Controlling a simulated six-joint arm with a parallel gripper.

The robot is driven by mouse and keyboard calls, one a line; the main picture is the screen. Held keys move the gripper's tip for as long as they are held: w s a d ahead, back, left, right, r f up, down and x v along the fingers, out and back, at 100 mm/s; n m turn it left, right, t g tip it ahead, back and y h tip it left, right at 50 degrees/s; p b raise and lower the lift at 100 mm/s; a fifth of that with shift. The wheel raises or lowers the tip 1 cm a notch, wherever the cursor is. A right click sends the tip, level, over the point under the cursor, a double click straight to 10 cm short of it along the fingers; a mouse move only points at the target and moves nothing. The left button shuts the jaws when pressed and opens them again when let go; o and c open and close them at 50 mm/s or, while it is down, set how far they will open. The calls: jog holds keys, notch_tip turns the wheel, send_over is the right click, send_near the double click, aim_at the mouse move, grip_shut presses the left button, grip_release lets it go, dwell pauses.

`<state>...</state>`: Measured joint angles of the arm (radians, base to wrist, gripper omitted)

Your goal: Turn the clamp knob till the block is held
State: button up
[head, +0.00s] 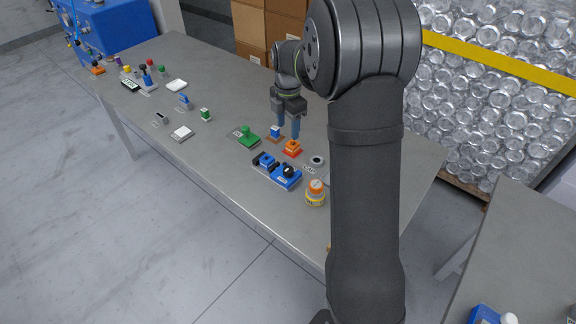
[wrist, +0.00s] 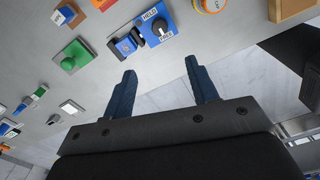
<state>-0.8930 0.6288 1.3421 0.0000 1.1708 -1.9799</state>
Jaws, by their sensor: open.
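The blue clamp (head: 277,175) sits near the table's front edge, with a round black knob (head: 289,170) on its right part. In the wrist view the knob (wrist: 160,26) lies between two white labels, the upper one seeming to read HELD. Its setting is too small to tell. A blue piece (wrist: 125,45), perhaps the block, is at the clamp's other end; I cannot tell whether it is gripped. My gripper (head: 288,123) is open and empty, above the table behind the clamp. In the wrist view its blue fingers (wrist: 161,68) are apart from the knob.
A green piece (head: 247,137), an orange piece (head: 292,148) and a small blue piece (head: 275,133) stand close behind the clamp. A round orange-and-yellow item (head: 316,192) is to its right. Several small items lie further left on the grey table (head: 221,165).

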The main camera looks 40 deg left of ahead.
aim_at(288, 169)
notch_tip(288, 169, down, 17)
jog(key=shift+f, duration=0.15)
dwell(0.4)
jog(key=c, duration=1)
